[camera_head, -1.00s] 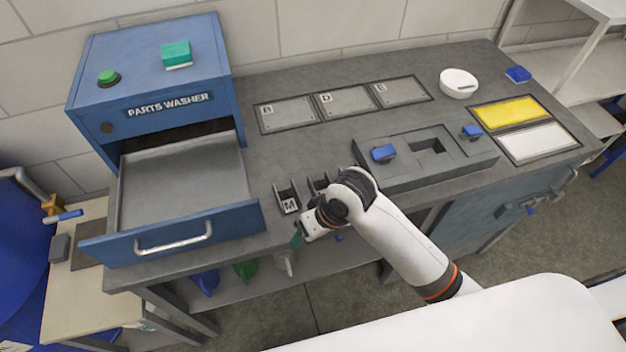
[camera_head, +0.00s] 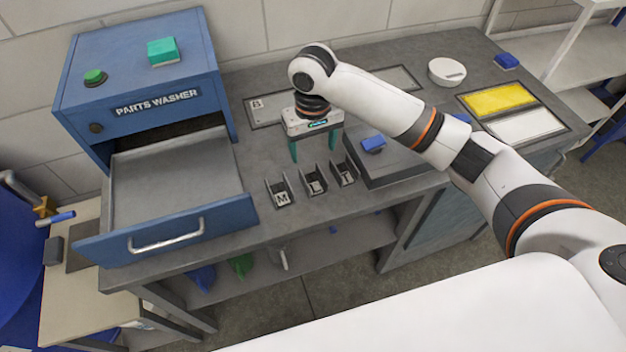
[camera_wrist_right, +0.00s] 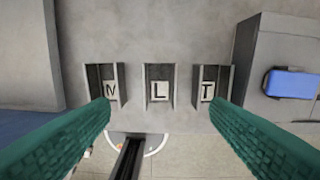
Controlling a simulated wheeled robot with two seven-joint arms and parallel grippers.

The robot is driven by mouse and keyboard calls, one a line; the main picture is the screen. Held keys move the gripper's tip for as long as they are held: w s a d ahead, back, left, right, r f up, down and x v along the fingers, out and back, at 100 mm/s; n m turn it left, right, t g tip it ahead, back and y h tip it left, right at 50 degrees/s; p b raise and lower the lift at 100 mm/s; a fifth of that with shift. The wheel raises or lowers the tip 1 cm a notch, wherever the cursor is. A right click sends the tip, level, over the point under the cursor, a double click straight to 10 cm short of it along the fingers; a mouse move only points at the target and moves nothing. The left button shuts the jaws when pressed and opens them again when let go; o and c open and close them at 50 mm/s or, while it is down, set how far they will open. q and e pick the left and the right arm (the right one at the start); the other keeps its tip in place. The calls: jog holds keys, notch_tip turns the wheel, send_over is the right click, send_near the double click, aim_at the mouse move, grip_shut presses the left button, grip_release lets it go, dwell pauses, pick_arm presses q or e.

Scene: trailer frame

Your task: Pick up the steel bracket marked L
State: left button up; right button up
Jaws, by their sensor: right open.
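The steel bracket marked L (camera_head: 314,183) stands on the bench between the bracket marked M (camera_head: 280,193) and the bracket marked T (camera_head: 344,173). Each is a small grey channel with a white letter plate. In the right wrist view the L bracket (camera_wrist_right: 160,88) is in the middle, with M (camera_wrist_right: 106,86) left and T (camera_wrist_right: 210,86) right. My right gripper (camera_head: 314,152) is open and empty, its green fingers pointing down above and behind the row. In the wrist view its fingertips (camera_wrist_right: 160,103) are spread on either side of the L bracket, apart from it. My left gripper is not in view.
The blue parts washer (camera_head: 140,90) stands left with its drawer (camera_head: 170,235) pulled out beside the brackets. Lettered plates (camera_head: 265,110) lie behind my gripper. A white round dish (camera_head: 446,73) sits farther back.

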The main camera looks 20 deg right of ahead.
jog(key=p, duration=0.1)
send_over(313, 182)
jog(key=f, duration=0.6)
jog(key=shift+s, duration=0.25)
notch_tip(313, 182, down, 4)
jog(key=shift+w+f+p, duration=0.1)
jog(key=shift+p, duration=0.55)
jog(key=shift+f, duration=0.65)
jog(key=shift+w, duration=0.1)
jog(key=c, duration=1.3)
